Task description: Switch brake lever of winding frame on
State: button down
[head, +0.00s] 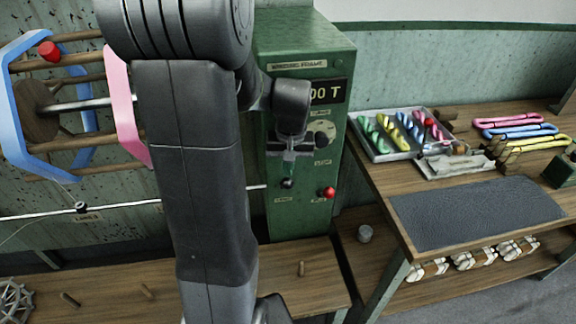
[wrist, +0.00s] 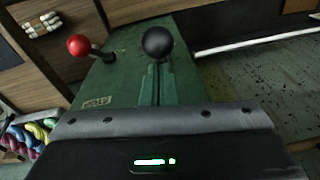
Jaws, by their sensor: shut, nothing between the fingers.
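The winding frame (head: 345,70) is a green box with a nameplate, behind my arm in the head view. Its front has a black ball knob (head: 287,183) and, to its right, a red ball knob (head: 329,192) on a short stem. The small plates by them are too blurred to read, so I cannot tell which is the brake lever. My gripper (head: 289,168) is shut and empty, just above the black knob. In the wrist view its fingertips (wrist: 157,68) point at the black knob (wrist: 158,43); contact is unclear. The red knob (wrist: 79,45) stands apart to the left.
A blue and pink reel (head: 120,90) is left of my arm, with a thin rod (head: 40,214) below it. On the right, a wooden table holds a tray of coloured skeins (head: 378,155) and a dark mat (head: 470,212). A low bench (head: 325,280) lies below the winding frame.

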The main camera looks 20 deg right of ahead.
aim_at(291, 182)
jog(key=shift+s+f+b, duration=0.1)
jog(key=shift+f+b, duration=0.05)
jog(key=shift+b, duration=0.25)
jog(key=shift+s+t+b, duration=0.25)
jog(key=shift+t+b, duration=0.15)
jog(key=shift+b, duration=0.1)
jog(key=shift+s+a+f+b, duration=0.1)
jog(key=shift+s+f+b, duration=0.05)
jog(key=shift+b, duration=0.15)
jog(key=s+f+t+b, duration=0.1)
jog(key=b, duration=0.2)
jog(key=s+f+t+h+b, duration=0.1)
jog(key=b, duration=0.2)
jog(key=shift+s+a+t, duration=0.15)
jog(key=shift+a+t, duration=0.1)
jog(key=shift+t, duration=0.15)
jog(key=s+f+t+b, duration=0.1)
jog(key=t+b, duration=0.1)
jog(key=b, duration=0.5)
jog(key=s+f+t+h+b, duration=0.1)
jog(key=s+f+t+b, duration=0.1)
jog(key=b, duration=0.4)
jog(key=shift+a+f+b, duration=0.2)
jog(key=shift+a+b, duration=0.2)
jog(key=shift+s+f+b, duration=0.1)
jog(key=shift+s+b, duration=0.05)
jog(key=shift+b, duration=0.2)
jog(key=shift+s+a+f, duration=0.15)
jog(key=shift+f, duration=0.1)
